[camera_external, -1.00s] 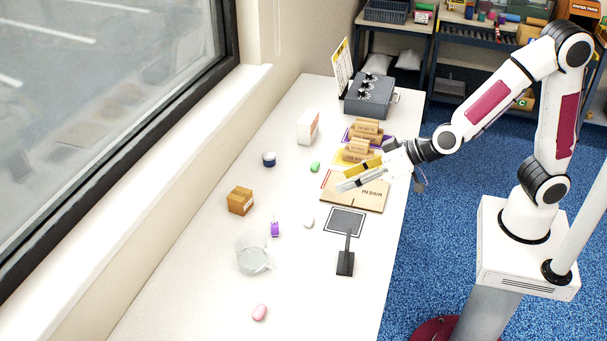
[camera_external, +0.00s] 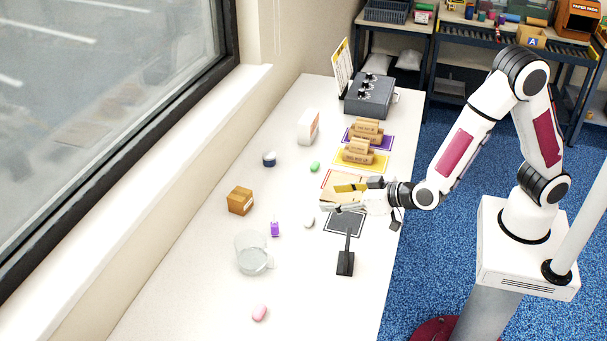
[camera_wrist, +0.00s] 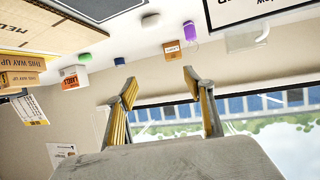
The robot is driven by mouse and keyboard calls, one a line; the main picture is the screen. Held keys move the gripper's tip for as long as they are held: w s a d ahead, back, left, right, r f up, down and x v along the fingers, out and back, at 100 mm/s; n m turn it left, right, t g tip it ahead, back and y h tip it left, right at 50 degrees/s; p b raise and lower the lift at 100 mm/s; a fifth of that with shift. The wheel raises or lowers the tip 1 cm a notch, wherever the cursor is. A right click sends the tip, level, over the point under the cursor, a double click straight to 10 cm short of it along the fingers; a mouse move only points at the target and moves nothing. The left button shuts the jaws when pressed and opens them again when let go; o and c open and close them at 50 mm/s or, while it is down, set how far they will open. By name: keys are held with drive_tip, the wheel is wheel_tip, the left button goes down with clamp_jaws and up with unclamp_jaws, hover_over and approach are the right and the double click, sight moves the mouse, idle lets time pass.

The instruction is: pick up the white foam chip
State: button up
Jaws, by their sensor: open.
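The white foam chip (camera_external: 309,222) is a small pale oval on the white table, in front of my gripper's tips and to their left in the external view. It also shows near the top of the wrist view (camera_wrist: 150,20), above the space between the fingers. My gripper (camera_external: 328,198) hangs over the cardboard sheet and the near mat, with its fingers pointing left. In the wrist view my gripper (camera_wrist: 160,77) has two yellow-and-grey fingers spread apart with nothing between them.
A purple tag (camera_external: 275,229), clear cup (camera_external: 252,253) and small brown box (camera_external: 240,201) stand left of the chip. A black stand (camera_external: 345,262) rises nearby on the right. A pink chip (camera_external: 260,313) and a green chip (camera_external: 315,167) lie apart. The near left table is mostly clear.

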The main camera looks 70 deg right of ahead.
drive_tip(key=shift+f, duration=0.15)
approach(311, 219)
drive_tip(key=shift+w+d+f, duration=0.1)
drive_tip(key=shift+w+f, duration=0.2)
drive_tip(key=shift+w, duration=0.35)
drive_tip(key=shift+w+f, duration=0.2)
drive_tip(key=shift+w+d+f, duration=0.1)
drive_tip(key=shift+w+f, duration=0.05)
drive_tip(key=shift+w, duration=0.25)
drive_tip(key=shift+x, duration=3.1)
drive_tip(key=c, duration=0.8)
